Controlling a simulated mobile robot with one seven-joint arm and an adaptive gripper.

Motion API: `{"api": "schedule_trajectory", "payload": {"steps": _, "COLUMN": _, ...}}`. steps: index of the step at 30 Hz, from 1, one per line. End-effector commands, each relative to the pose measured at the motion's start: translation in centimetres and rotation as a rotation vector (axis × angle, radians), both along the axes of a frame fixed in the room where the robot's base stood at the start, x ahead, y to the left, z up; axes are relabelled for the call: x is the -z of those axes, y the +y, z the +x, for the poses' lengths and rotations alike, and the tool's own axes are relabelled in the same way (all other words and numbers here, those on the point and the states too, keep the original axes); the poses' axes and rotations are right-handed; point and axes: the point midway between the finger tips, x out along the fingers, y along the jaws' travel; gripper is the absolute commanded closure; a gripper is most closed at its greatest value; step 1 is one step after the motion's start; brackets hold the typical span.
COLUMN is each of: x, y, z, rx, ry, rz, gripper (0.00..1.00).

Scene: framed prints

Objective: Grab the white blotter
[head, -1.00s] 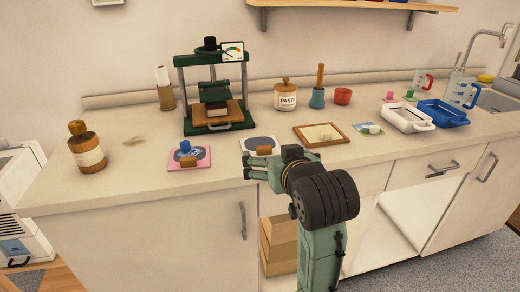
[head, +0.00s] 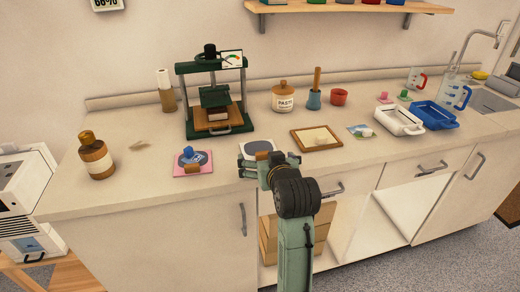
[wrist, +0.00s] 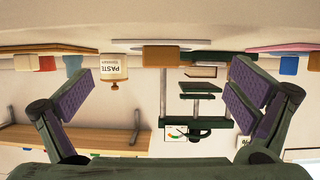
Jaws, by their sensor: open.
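A small white piece, which seems to be the white blotter (head: 367,132), sits on a blue-green print (head: 357,130) on the counter, right of the framed board and left of the white tray. It is small in the head view, and I cannot pick it out surely in the wrist view. My gripper (head: 246,167) is at the counter's front edge, well left of the white piece, beside a pale card (head: 251,146) bearing a brown block (head: 263,155). In the wrist view, which is upside down, my gripper (wrist: 160,95) is open and empty, with a brown block (wrist: 160,56) beyond the fingers.
A wooden framed board (head: 316,138) lies between my gripper and the white piece. A green press (head: 212,100), paste jar (head: 283,97) and red cup (head: 339,97) stand behind. White tray (head: 399,121) and blue tray (head: 438,116) lie right. Bare counter shows at front left.

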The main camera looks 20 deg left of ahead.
Motion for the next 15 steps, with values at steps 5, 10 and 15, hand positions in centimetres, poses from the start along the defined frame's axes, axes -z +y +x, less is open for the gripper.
{"api": "schedule_trajectory", "payload": {"steps": 5, "x": 0.9, "y": 1.4, "z": 2.0, "rx": 0.0, "ry": 0.003, "rz": -0.001, "gripper": 0.0}}
{"api": "schedule_trajectory", "payload": {"steps": 10, "x": 1.3, "y": 1.8, "z": 2.6, "rx": 0.0, "ry": 0.001, "rz": -0.001, "gripper": 0.0}}
{"api": "schedule_trajectory", "payload": {"steps": 15, "x": 1.3, "y": 1.7, "z": 2.5, "rx": 0.0, "ry": 0.0, "rz": 0.0, "gripper": 0.01}}
